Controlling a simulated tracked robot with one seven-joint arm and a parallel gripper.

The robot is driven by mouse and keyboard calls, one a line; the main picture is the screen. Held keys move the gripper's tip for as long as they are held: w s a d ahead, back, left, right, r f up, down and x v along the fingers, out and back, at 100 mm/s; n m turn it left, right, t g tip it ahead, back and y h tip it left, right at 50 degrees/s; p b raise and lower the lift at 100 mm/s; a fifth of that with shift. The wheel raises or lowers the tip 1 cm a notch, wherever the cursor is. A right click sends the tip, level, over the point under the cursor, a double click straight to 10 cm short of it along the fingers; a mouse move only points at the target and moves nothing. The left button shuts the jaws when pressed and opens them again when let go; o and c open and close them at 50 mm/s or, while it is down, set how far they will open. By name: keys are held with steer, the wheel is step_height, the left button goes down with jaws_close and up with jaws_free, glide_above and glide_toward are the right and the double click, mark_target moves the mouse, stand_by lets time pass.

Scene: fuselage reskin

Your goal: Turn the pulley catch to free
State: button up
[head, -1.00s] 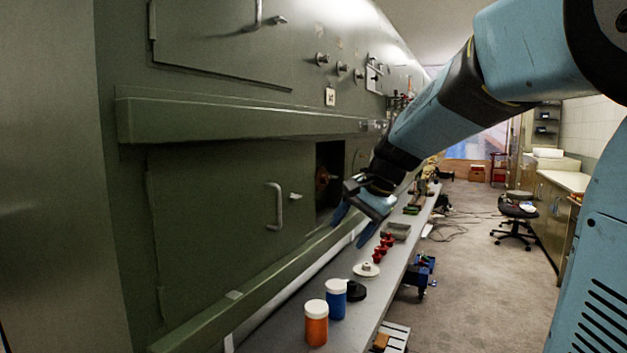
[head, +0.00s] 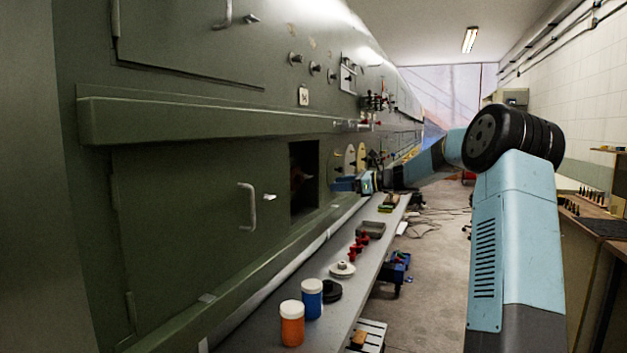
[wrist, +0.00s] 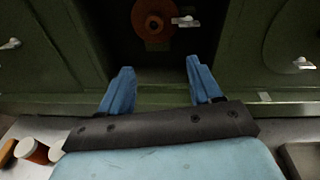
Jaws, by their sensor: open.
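The pulley (wrist: 153,20) is a reddish-brown disc inside a dark opening in the green fuselage wall. A small pale lever, which looks like the catch (wrist: 186,21), sits at its right edge in the wrist view. In the head view the pulley (head: 297,178) is only a dim brown shape in the opening. My gripper (head: 343,185) is at the right edge of the opening, pointing toward the wall. In the wrist view my gripper (wrist: 158,82) has its two blue fingers apart with nothing between them, short of the pulley and catch.
A ledge (head: 262,318) below the wall carries an orange jar (head: 292,323), a blue jar (head: 312,298), a white disc (head: 342,269), red pieces (head: 358,246) and a grey tray (head: 370,229). A green rail (head: 200,122) juts out above the opening. Small handles flank the opening.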

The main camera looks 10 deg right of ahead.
steer(key=w+d+m+t, duration=0.2)
steer(key=d, duration=0.2)
glide_toward(307, 177)
steer(key=w+a, duration=0.5)
steer(key=w, duration=0.1)
steer(key=shift+w+f+y, duration=0.25)
steer(key=shift+f+y, duration=0.05)
steer(key=shift+c, duration=0.3)
steer(key=shift+d, duration=0.1)
steer(key=c, duration=0.9)
steer(key=shift+c, duration=0.4)
